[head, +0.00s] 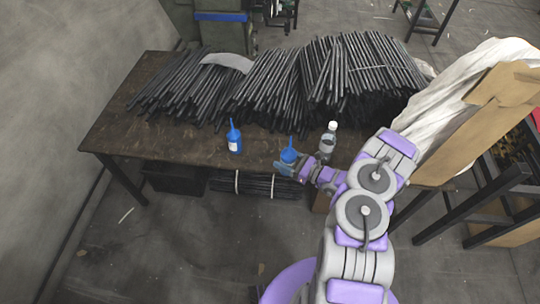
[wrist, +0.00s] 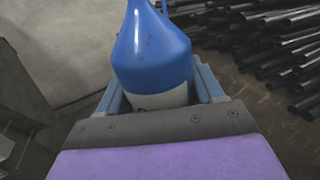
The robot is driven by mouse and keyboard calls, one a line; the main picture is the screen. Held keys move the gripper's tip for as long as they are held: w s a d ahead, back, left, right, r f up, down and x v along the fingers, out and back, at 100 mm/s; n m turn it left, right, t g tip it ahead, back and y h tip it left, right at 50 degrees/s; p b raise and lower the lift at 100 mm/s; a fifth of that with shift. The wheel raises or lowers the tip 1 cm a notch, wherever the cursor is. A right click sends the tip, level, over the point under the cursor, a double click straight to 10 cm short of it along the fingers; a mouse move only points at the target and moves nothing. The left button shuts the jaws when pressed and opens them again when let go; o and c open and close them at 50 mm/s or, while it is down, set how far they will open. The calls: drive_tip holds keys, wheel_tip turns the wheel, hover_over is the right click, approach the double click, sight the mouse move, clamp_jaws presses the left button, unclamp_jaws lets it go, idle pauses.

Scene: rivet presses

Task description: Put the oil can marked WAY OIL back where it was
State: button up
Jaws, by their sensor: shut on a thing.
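My gripper (head: 284,166) is shut on a blue oil can with a thin spout (head: 289,154), at the front edge of the dark table. In the wrist view the blue can (wrist: 152,50) stands between the fingers, its pale label partly hidden below by my gripper (wrist: 158,97). A second blue oil can with a white label (head: 234,140) stands upright on the table to the left, apart from my gripper. I cannot read the marking on either can. Whether the held can touches the table is not clear.
A clear bottle with a white cap (head: 328,140) stands just right of the held can. Piles of dark rods (head: 270,85) cover the back of the table (head: 190,143). The tabletop's front left is bare. A cardboard piece (head: 470,120) and white cloth are at right.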

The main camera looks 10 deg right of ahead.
drive_tip(key=shift+s+d+f+n+g+y, duration=0.2)
drive_tip(key=shift+s+f+n+g+y, duration=0.15)
drive_tip(key=shift+s+f, duration=0.55)
drive_tip(key=shift+w+a+f, duration=0.15)
drive_tip(key=shift+w+f, duration=0.1)
drive_tip(key=shift+w, duration=0.05)
drive_tip(key=w+a+b, duration=0.1)
drive_tip(key=w, duration=0.3)
drive_tip(key=w+a+f+b, duration=0.1)
drive_tip(key=w, duration=0.4)
drive_tip(key=w+a+b, duration=0.1)
drive_tip(key=w, duration=0.4)
drive_tip(key=shift+w+a+f+b, duration=0.15)
drive_tip(key=shift+w+a+b, duration=0.05)
drive_tip(key=shift+w+b, duration=0.1)
drive_tip(key=shift+w+a+f, duration=0.15)
drive_tip(key=shift+a+f, duration=0.05)
drive_tip(key=f+b, duration=0.1)
drive_tip(key=f, duration=0.2)
drive_tip(key=shift+a+f, duration=0.1)
drive_tip(key=shift+a, duration=0.1)
drive_tip(key=shift+d, duration=0.15)
